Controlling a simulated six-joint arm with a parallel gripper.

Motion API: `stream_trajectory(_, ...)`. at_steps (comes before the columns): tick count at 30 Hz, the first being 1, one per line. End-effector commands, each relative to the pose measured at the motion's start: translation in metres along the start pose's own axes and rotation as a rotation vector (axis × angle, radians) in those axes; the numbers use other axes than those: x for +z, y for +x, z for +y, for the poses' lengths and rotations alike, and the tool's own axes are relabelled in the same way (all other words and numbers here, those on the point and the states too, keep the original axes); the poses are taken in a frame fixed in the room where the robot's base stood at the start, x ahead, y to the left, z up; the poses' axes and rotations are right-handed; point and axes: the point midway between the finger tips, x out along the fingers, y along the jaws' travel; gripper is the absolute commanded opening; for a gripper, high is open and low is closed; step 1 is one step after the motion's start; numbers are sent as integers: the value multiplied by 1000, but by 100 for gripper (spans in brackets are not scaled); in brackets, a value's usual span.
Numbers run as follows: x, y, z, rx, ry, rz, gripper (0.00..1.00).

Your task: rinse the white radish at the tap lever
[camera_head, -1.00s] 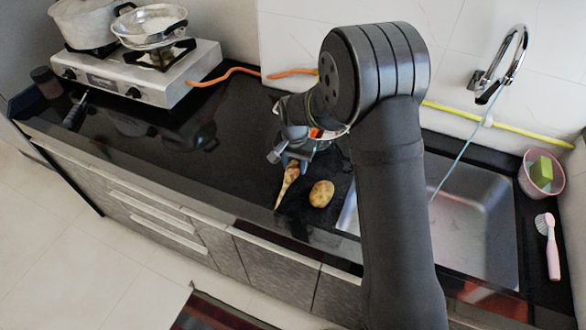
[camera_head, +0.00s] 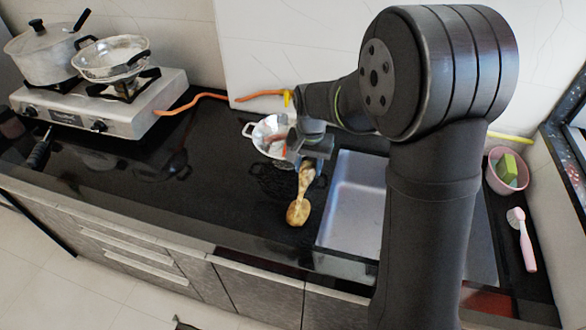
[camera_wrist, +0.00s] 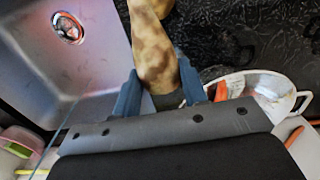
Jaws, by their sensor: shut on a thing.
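My gripper (camera_head: 308,158) is shut on the radish (camera_head: 305,180), a pale root smeared with brown dirt. It hangs tip-down over the dark counter, just left of the sink (camera_head: 355,195). In the wrist view the radish (camera_wrist: 152,45) sits between the two blue-grey fingers (camera_wrist: 158,92), with the sink (camera_wrist: 75,75) on the left. The tap and its lever are hidden in the head view, where my arm covers the wall behind the sink.
A potato (camera_head: 298,213) lies on the counter, overlapping the radish tip in view. A white colander (camera_head: 262,132) with orange pieces stands behind the gripper. A pink bowl (camera_head: 498,182) with a green sponge and a pink brush (camera_head: 523,240) are right of the sink.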

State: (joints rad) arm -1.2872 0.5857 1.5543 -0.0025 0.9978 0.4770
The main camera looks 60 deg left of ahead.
Motion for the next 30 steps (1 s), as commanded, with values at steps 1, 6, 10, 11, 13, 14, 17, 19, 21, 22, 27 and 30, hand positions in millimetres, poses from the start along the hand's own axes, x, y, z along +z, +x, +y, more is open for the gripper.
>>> stream_trajectory(1,-3,-3,9,1,4,9,16)
stream_trajectory(6,-18,-13,59,13,8,78,16)
stream_trajectory(10,-29,-23,115,30,6,165,16)
stream_trajectory(11,-31,-25,128,33,5,186,16)
stream_trajectory(13,-34,-31,158,41,4,233,16)
stream_trajectory(14,-34,-33,170,45,2,252,16)
stream_trajectory(17,-33,-40,210,55,1,316,16)
stream_trajectory(19,-31,-45,235,63,1,355,16)
stream_trajectory(21,-28,-49,257,69,0,393,16)
stream_trajectory(22,-26,-51,265,71,1,405,16)
stream_trajectory(27,-18,-58,299,82,2,463,16)
stream_trajectory(30,-15,-60,309,84,2,480,16)
